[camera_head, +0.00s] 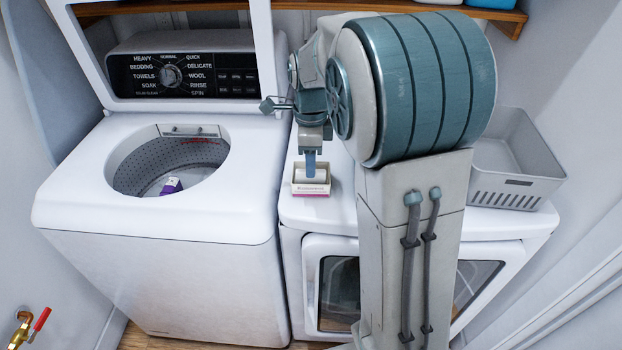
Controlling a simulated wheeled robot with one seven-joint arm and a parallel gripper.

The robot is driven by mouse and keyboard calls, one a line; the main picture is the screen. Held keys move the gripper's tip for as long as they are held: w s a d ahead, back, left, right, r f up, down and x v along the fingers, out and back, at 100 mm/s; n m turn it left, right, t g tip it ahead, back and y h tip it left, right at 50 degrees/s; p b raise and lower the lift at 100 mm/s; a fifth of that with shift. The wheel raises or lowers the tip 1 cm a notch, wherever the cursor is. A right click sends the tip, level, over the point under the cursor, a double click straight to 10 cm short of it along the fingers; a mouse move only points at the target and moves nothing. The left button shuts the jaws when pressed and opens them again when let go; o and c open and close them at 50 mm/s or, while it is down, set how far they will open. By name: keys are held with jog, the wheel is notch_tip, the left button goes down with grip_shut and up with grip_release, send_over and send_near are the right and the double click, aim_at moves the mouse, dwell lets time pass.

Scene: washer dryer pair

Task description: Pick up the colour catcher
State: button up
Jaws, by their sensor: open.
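A small open-topped box (311,188), white with a pink lower edge and some lettering, stands on the left front part of the dryer top; it looks like the colour catcher. White contents show inside it. My gripper (310,168) points straight down at the box, with its blue fingertip over or inside the opening. The jaws are open, but from this view only one finger shows clearly. I cannot tell whether the fingers touch the box or its contents.
The washer (155,209) stands on the left with its lid raised; a purple and white item (172,186) lies in its drum. A grey plastic basket (515,160) sits on the dryer's right (500,218). A wooden shelf (505,16) runs above. My arm hides the dryer's middle.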

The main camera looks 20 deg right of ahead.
aim_at(311, 180)
jog(key=shift+f, duration=1.45)
grip_shut()
jog(key=shift+r, duration=0.1)
